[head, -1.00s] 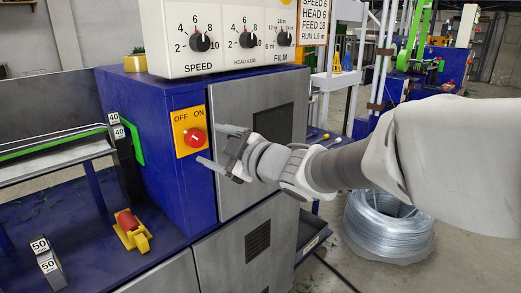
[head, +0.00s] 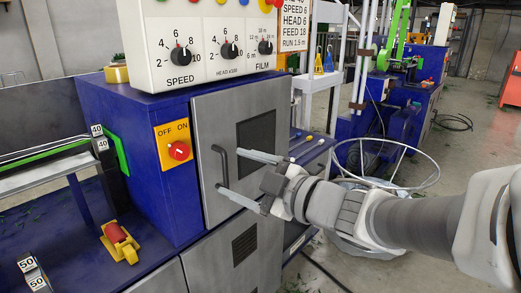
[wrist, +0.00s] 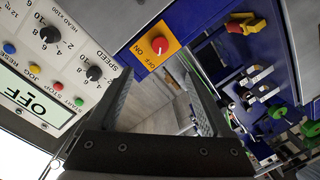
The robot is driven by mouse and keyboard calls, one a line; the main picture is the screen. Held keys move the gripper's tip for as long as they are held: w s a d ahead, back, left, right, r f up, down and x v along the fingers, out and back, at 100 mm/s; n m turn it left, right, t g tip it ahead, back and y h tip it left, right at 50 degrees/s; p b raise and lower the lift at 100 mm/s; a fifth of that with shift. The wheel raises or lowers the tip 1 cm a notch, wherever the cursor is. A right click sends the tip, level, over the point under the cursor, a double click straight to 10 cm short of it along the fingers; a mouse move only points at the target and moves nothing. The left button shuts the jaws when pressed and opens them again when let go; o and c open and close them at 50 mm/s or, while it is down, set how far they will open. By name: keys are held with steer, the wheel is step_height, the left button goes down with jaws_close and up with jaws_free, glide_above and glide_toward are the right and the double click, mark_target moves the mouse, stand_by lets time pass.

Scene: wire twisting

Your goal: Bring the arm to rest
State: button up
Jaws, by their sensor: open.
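My gripper (head: 230,172) is open and empty in the head view, with its two fingers pointing left toward the grey machine door (head: 207,110). The fingertips overlap the dark door handle (head: 223,166) in the picture; I cannot tell whether they touch it. My arm reaches in from the right edge. In the wrist view the open fingers (wrist: 158,85) have nothing between them. The red OFF/ON knob (head: 179,150) on its orange plate is left of the fingers; it also shows in the wrist view (wrist: 160,46).
A control panel (head: 200,50) with dials is above the door. The wrist view shows its display (wrist: 30,100) reading OFF. A red and yellow part (head: 119,240) lies on the blue bed.

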steer(key=d+f+m+t+h, duration=0.1)
steer(key=d+m+t+h, duration=0.1)
steer(key=d+m+h, duration=1.35)
steer(key=s+d+f+m+g+y, duration=0.15)
steer(key=s+f+g, duration=0.25)
steer(key=s, duration=0.4)
steer(key=s+d+f+m+g+y, duration=0.1)
steer(key=s+f+m+g, duration=0.2)
steer(key=s, duration=0.4)
step_height(320, 180, up, 20)
steer(key=s+n+p, duration=0.1)
steer(key=p, duration=1.9)
steer(key=shift+f, duration=0.2)
steer(key=shift+d, duration=0.1)
steer(key=c, duration=0.5)
